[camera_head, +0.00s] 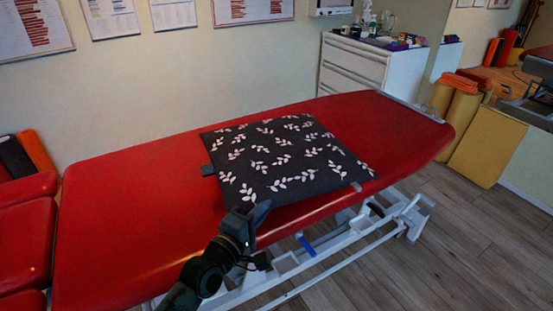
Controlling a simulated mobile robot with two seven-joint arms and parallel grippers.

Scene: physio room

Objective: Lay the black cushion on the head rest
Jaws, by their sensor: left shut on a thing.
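The black cushion (285,158) with pale leaf prints lies flat on the red treatment table (130,215), around the middle of its length. A small dark tab sticks out from its left edge. My left gripper (252,212) is at the cushion's near left corner and is shut on it; the fingertips partly hide that corner. Red padded sections (25,230) show at the left edge, beside the table's left end. I cannot tell which padded part is the head rest. My right gripper is not in view.
The table's left part and right end are bare. A white drawer cabinet (355,70) with bottles and coloured items stands behind it. Rolled mats (460,105) stand at the right. The table's white metal frame (330,250) and wooden floor (450,255) show in front.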

